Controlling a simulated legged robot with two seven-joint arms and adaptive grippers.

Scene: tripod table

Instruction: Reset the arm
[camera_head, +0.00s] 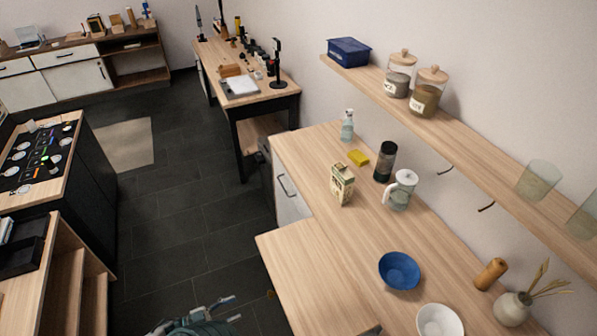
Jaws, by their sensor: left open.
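My left gripper (233,308) shows at the bottom edge, left of centre, with its teal arm coming in below it. Its fingers are apart with nothing between them. It appears over the dark floor, to the left of the counter's near corner, and touches nothing that I can see. Most of the arm is cut off by the frame. My right gripper is not recognisable in this view.
The wooden counter (322,262) holds a blue bowl (399,270), a white bowl (439,321), a carton (341,184) and a white-lidded jug (400,190). A small dark shape (372,331) at the bottom edge is unclear. The tiled floor (185,235) is clear.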

